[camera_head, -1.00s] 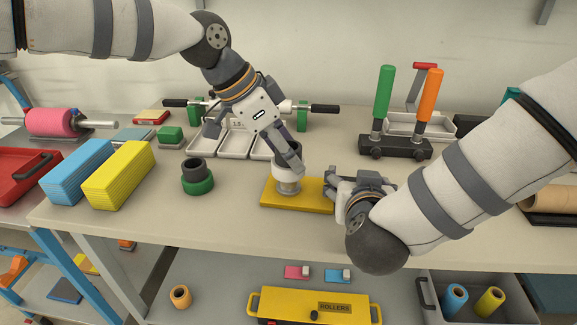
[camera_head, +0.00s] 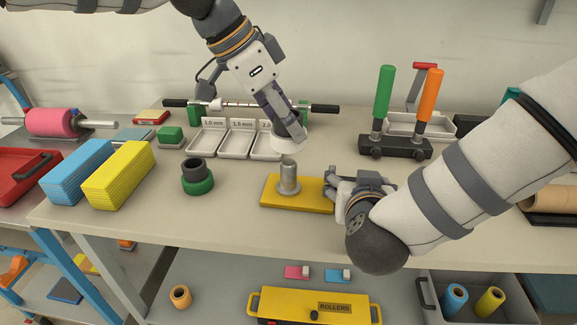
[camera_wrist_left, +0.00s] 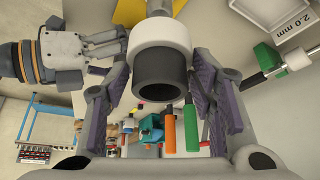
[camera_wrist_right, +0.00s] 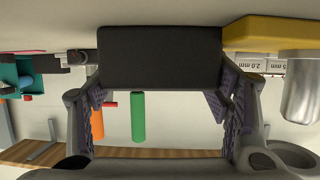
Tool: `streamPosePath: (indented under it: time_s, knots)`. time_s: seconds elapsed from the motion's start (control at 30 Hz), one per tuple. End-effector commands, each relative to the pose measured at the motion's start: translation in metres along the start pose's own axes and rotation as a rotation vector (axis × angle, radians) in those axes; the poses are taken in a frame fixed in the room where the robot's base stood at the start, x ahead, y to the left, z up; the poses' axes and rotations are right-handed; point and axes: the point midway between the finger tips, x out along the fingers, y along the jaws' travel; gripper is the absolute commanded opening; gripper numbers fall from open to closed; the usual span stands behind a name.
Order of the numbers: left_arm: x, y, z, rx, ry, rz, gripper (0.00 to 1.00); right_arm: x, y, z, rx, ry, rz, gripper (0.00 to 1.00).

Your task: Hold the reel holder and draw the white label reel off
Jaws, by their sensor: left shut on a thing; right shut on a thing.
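The reel holder is a yellow base plate (camera_head: 305,203) on the table with an upright metal post (camera_head: 289,180), bare now. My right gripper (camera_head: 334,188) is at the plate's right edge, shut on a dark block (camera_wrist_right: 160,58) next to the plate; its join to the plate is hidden. The white label reel (camera_head: 288,139) hangs above and slightly behind the post, clear of it. My left gripper (camera_head: 291,131) is shut on it. The left wrist view shows the reel (camera_wrist_left: 160,38) with its dark core (camera_wrist_left: 160,78) between the fingers.
Label trays (camera_head: 238,145) and a roller on green stands (camera_head: 303,115) are behind the reel. A black block with green and orange handles (camera_head: 394,146) stands behind my right gripper. A green-and-black ring piece (camera_head: 198,180) is to the left. The table front is clear.

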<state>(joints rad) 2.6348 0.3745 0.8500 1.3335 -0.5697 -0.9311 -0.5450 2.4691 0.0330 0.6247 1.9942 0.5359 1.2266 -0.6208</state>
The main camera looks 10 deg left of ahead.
Motion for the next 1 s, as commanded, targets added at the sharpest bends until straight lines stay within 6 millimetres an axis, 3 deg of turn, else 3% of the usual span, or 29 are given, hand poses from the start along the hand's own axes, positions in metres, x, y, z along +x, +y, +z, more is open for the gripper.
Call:
streamPosePath:
  time_s: [0.17,0.2,0.3,0.67,0.77,1.0]
  knots:
    - [0.0,0.0,0.0,0.0,0.0,0.0,0.22,0.0,0.0,0.001,-0.002,-0.003,0.0,0.38]
    - [0.0,0.0,0.0,0.0,0.0,0.0,0.22,0.0,0.0,0.001,-0.002,-0.003,0.0,0.74]
    - [0.0,0.0,0.0,0.0,0.0,0.0,0.22,0.0,0.0,0.001,-0.001,-0.002,0.0,0.95]
    - [0.0,0.0,0.0,0.0,0.0,0.0,0.22,-0.003,0.0,0.0,-0.001,-0.001,-0.001,0.95]
    - [0.0,0.0,0.0,0.0,0.0,0.0,0.22,-0.018,-0.001,0.0,-0.002,-0.001,-0.002,0.95]
    - [0.0,0.0,0.0,0.0,0.0,0.0,0.22,-0.083,-0.001,0.0,-0.003,0.0,-0.003,0.95]
